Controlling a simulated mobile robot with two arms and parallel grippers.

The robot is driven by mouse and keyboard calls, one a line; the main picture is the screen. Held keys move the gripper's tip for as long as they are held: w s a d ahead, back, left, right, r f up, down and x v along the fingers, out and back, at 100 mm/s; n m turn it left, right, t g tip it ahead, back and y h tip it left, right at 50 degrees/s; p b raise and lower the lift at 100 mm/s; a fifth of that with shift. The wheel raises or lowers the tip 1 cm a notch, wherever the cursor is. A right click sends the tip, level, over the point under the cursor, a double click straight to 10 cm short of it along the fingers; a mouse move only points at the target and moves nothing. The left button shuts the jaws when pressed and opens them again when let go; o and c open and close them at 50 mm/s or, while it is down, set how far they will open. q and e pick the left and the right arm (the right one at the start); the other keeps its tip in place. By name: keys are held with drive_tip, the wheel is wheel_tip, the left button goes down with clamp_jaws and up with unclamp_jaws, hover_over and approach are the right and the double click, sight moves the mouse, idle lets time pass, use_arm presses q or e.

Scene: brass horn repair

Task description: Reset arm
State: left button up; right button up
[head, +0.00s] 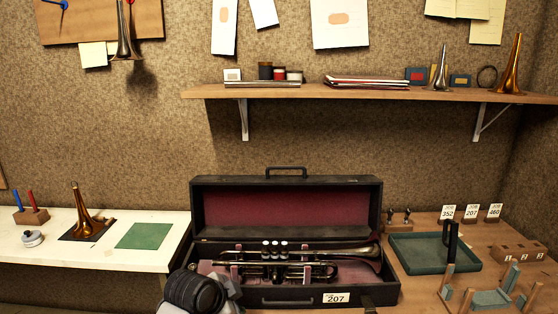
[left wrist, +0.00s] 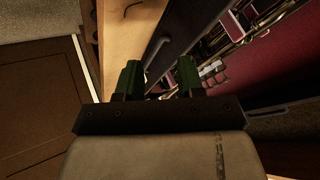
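My left gripper (left wrist: 158,77) shows in the left wrist view with its two green fingertips apart and nothing seen between them. It is close to the dark instrument case (left wrist: 168,28), whose handle shows just beyond the fingers. In the head view, part of my left arm is at the bottom, in front of the case's left front corner, and the fingertips cannot be made out. The open case (head: 285,178) holds a silver trumpet (head: 330,253) on a dark red lining.
To the right are a green tray (head: 415,263), numbered wooden blocks (head: 520,252) and a small stand (head: 490,299). A white bench (head: 130,260) at left holds a brass bell (head: 79,210). A shelf (head: 350,93) spans the wall.

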use_arm(q)
drive_tip(key=s+a+f+n+y, duration=0.1)
drive_tip(key=s+a+f+n, duration=0.15)
drive_tip(key=s, duration=0.35)
drive_tip(key=s+a+f+n+g, duration=0.1)
drive_tip(key=s+f+n, duration=0.1)
drive_tip(key=s+f, duration=0.35)
drive_tip(key=s+a+f+n+y, duration=0.1)
drive_tip(key=s+a+f+n, duration=0.1)
drive_tip(key=s, duration=0.5)
drive_tip(key=s+a+n+g+y, duration=0.1)
drive_tip(key=s+a+n, duration=0.15)
drive_tip(key=s, duration=0.55)
drive_tip(key=s+a+n+g+y, duration=0.1)
drive_tip(key=s+a+n, duration=0.15)
drive_tip(key=s, duration=0.55)
wheel_tip(320, 180, down, 25)
drive_tip(key=g, duration=0.1)
drive_tip(key=s+a+f+g, duration=0.1)
drive_tip(key=s+a+f, duration=0.1)
drive_tip(key=s+f, duration=1.4)
drive_tip(key=shift+s+a+f+g, duration=0.25)
drive_tip(key=shift+a+f+g, duration=0.05)
drive_tip(key=shift+f, duration=0.3)
use_arm(e)
drive_tip(key=shift+a, duration=0.3)
